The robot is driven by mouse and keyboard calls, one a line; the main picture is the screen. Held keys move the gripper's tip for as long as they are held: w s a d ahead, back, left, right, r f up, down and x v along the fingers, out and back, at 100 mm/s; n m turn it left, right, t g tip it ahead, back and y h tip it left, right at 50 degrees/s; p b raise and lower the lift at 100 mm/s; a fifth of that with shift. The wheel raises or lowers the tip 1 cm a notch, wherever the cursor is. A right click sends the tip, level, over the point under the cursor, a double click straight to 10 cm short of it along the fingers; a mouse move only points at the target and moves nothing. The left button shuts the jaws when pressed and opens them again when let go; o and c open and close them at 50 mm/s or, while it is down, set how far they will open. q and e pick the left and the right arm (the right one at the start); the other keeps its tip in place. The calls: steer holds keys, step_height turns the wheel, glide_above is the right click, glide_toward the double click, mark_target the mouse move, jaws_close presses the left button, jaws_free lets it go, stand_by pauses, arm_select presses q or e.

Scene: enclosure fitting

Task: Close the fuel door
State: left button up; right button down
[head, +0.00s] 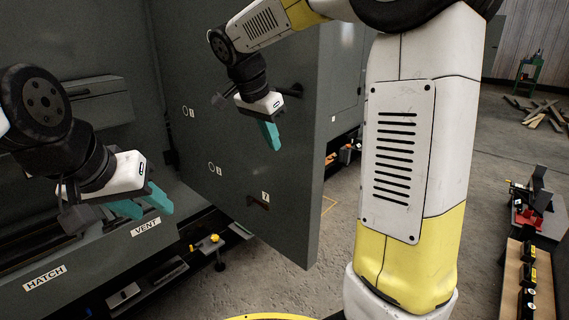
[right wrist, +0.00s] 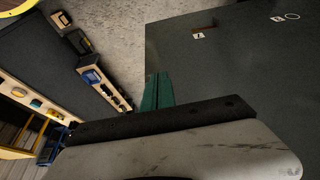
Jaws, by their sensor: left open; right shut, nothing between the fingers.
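A large grey door (head: 290,205) stands swung open in the middle of the head view, with small number labels and a dark recess on its face. No label reading "fuel" is legible, so I cannot tell for sure that it is the fuel door. My right gripper (head: 270,136) is shut and empty, in front of the upper part of this door's face; contact cannot be told. In the right wrist view its teal fingers (right wrist: 157,92) overlap the edge of the dark panel (right wrist: 230,70). My left gripper (head: 142,203) is open and empty at the left, above the VENT label.
A grey cabinet front carries HATCH (head: 45,278) and VENT (head: 146,227) labels at lower left. A yellow knob (head: 214,238) shows below the door. A bench with black items (head: 528,275) stands at right. Floor (head: 505,165) is open behind it, with scattered wood farther back.

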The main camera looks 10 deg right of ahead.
mark_target(293, 162)
steer(key=x, duration=0.3)
steer(key=w+d+x, duration=0.1)
steer(key=x, duration=0.3)
steer(key=d+r+x, duration=0.1)
steer(key=x, duration=0.3)
steer(key=shift+w, duration=0.2)
steer(key=shift+w+d, duration=0.4)
